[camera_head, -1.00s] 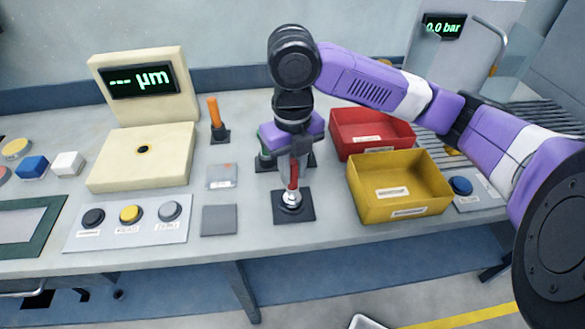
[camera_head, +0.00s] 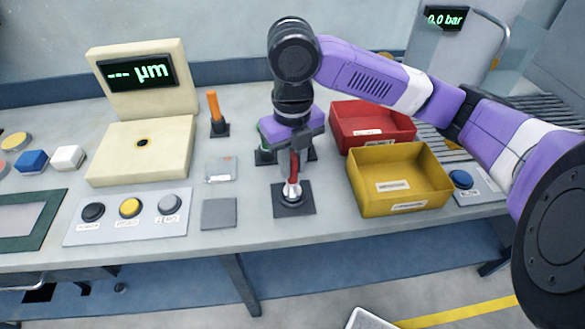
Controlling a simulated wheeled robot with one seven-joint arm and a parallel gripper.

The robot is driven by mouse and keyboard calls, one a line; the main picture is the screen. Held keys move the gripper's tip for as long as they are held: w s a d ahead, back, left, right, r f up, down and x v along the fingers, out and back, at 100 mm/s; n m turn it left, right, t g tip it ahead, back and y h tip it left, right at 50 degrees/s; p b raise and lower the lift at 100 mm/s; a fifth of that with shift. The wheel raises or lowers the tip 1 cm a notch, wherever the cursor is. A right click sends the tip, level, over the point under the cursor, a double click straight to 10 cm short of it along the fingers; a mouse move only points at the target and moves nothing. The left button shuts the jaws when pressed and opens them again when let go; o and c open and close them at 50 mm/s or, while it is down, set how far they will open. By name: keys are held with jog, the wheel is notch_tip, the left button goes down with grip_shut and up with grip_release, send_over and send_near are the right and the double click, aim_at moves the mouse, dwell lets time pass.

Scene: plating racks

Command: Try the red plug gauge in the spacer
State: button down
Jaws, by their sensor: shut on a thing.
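My gripper (camera_head: 294,172) points straight down and is shut on the red plug gauge (camera_head: 293,168), whose red handle shows between the fingers. Below it, a small shiny metal part, which I take to be the spacer (camera_head: 291,193), sits on a dark square base plate (camera_head: 306,208) at the front of the bench. The lower end of the gauge is at the spacer. I cannot tell how far it is inside. The fingers hide part of the gauge.
A yellow bin (camera_head: 390,205) and a red bin (camera_head: 350,140) stand close on the right. An orange-handled gauge (camera_head: 214,108) stands upright at the back left. A grey square pad (camera_head: 219,214) lies to the left. The cream measuring device (camera_head: 110,165) and a button panel (camera_head: 150,228) are further left.

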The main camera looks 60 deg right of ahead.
aim_at(293, 156)
jog(key=shift+r, duration=0.1)
jog(key=shift+r+p, duration=1.8)
jog(key=shift+r, duration=0.65)
